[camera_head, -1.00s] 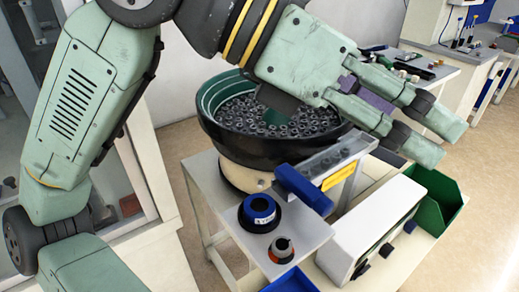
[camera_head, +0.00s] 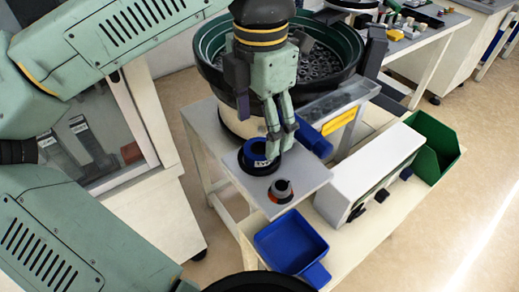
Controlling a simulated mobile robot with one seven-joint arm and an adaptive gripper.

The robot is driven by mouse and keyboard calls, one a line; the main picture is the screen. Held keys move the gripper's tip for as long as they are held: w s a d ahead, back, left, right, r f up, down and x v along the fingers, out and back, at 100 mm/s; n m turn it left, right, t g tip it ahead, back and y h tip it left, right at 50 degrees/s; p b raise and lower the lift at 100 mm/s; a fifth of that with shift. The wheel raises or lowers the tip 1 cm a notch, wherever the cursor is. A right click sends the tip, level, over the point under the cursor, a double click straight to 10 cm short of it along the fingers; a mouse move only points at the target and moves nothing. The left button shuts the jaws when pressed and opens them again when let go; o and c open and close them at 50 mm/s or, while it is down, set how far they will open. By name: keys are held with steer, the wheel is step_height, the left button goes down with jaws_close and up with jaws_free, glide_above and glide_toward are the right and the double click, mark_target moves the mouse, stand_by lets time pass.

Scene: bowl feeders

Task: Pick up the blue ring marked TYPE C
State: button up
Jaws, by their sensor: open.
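The blue ring (camera_head: 252,150) sits in a round black holder (camera_head: 248,168) on the grey side table. A white label shows on the ring, but its letters are too small to read. My gripper (camera_head: 280,146) is open and points down at the right side of the ring. Its fingers partly cover the ring in this view. I cannot tell whether they touch it or are just in front of or above it.
A smaller black and orange part (camera_head: 281,190) stands close to the holder. Behind is the bowl feeder (camera_head: 207,75) full of dark parts. A blue bin (camera_head: 291,243), a white control box (camera_head: 370,170) and a green bin (camera_head: 436,145) lie to the front and right.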

mark_target(259, 148)
step_height(259, 148, down, 4)
steer(key=shift+s+a+f+p, duration=0.1)
steer(key=shift+f+p, duration=0.15)
steer(key=shift+p, duration=0.15)
steer(key=shift+c, duration=0.3)
steer(key=c, duration=1.2)
steer(key=shift+r, duration=0.15)
steer(key=shift+c, duration=0.2)
